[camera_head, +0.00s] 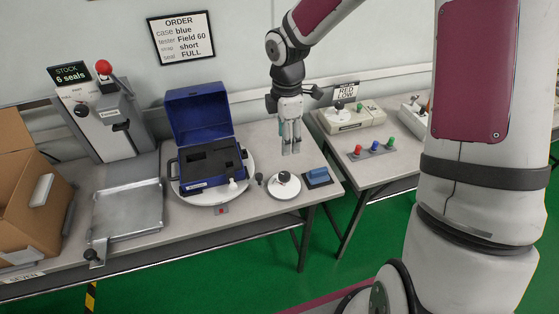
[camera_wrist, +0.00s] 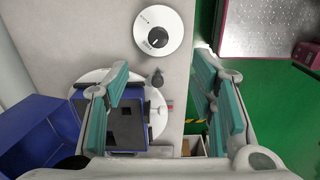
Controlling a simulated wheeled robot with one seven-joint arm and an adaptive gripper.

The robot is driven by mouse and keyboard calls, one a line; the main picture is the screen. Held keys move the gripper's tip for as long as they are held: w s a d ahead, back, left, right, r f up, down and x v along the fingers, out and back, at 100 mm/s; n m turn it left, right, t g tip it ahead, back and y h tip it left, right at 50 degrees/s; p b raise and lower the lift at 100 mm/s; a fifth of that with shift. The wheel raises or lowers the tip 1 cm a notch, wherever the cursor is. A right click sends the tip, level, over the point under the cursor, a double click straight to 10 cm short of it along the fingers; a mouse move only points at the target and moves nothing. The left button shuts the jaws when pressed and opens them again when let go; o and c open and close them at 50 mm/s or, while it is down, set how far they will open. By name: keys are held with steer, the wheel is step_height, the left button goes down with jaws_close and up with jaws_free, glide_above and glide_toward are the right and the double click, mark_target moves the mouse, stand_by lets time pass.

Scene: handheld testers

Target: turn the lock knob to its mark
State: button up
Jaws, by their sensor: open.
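A white round dial (camera_head: 291,192) with a black knob (camera_head: 283,177) lies on the table, right of the blue case. In the wrist view the black knob (camera_wrist: 158,37) has a white pointer line, and the dial (camera_wrist: 172,24) has small dark marks on its upper left. A smaller black knob (camera_head: 259,179) stands between case and dial; it also shows in the wrist view (camera_wrist: 157,78). I cannot tell from the pictures which is the lock knob. My gripper (camera_head: 291,151) points down, open and empty, above and behind the dial. In the wrist view its fingers (camera_wrist: 162,75) are wide apart, touching neither knob.
The open blue case (camera_head: 196,113) sits on a white turntable (camera_head: 207,199). A blue block on a dark pad (camera_head: 320,182) is right of the dial. A metal tray (camera_head: 126,210), press (camera_head: 105,110) and cardboard box (camera_head: 35,200) are left. A second table (camera_head: 400,160) stands right.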

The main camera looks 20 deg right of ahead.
mark_target(284, 175)
steer(key=f, duration=1.4)
steer(key=shift+w+a+f+b, duration=0.1)
steer(key=shift+w+f+b, duration=0.1)
steer(key=shift+b, duration=0.2)
steer(key=c, duration=1.2)
